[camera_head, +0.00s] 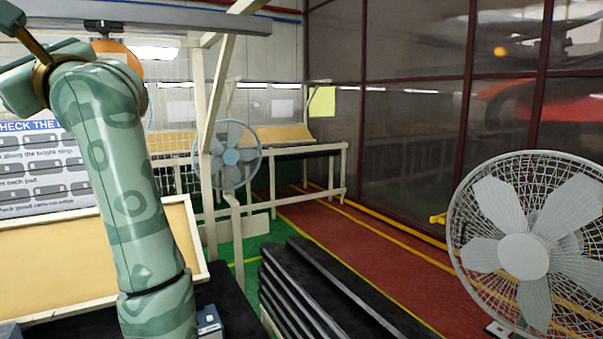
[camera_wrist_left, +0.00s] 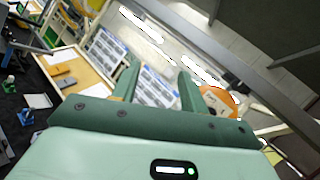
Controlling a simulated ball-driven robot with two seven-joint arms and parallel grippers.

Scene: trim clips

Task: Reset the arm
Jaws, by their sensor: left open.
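My left arm rises through the left of the head view, bends near the top and leaves the picture at the upper left edge. Its fingers do not show there. In the left wrist view my left gripper (camera_wrist_left: 158,82) is open, with its two green fingers apart and nothing between them. That camera is tilted and looks across the workplace toward printed sign sheets, away from any nearby surface. My right gripper and right arm are in neither view.
A tan board (camera_head: 60,262) stands behind my left arm, below a printed sign (camera_head: 40,168). A large fan (camera_head: 523,256) stands at the right, a smaller fan (camera_head: 231,156) farther back. Dark stacked slats (camera_head: 318,285) lie front centre. A grey overhead beam (camera_wrist_left: 205,45) crosses above the gripper.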

